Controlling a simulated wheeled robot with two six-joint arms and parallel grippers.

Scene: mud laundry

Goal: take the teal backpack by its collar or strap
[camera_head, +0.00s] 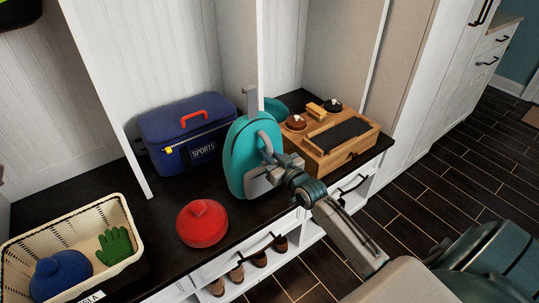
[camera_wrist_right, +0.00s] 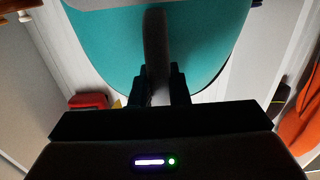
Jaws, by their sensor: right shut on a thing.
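The teal backpack (camera_head: 241,158) stands upright on the dark bench top in the head view, with a grey front pocket and a grey loop at its top. My right gripper (camera_head: 270,156) is at its front right side, shut on a grey strap of the backpack. In the right wrist view the teal backpack (camera_wrist_right: 205,40) fills the top middle, and the grey strap (camera_wrist_right: 156,45) runs down between the two dark fingers of my right gripper (camera_wrist_right: 163,85). My left gripper is not in view.
A blue sports bag (camera_head: 187,130) stands left of the backpack, a red hat (camera_head: 202,223) lies in front, and a wooden tray box (camera_head: 340,150) is to the right. A cream basket (camera_head: 128,208) with a blue hat and green glove is at the lower left. Shoes sit below.

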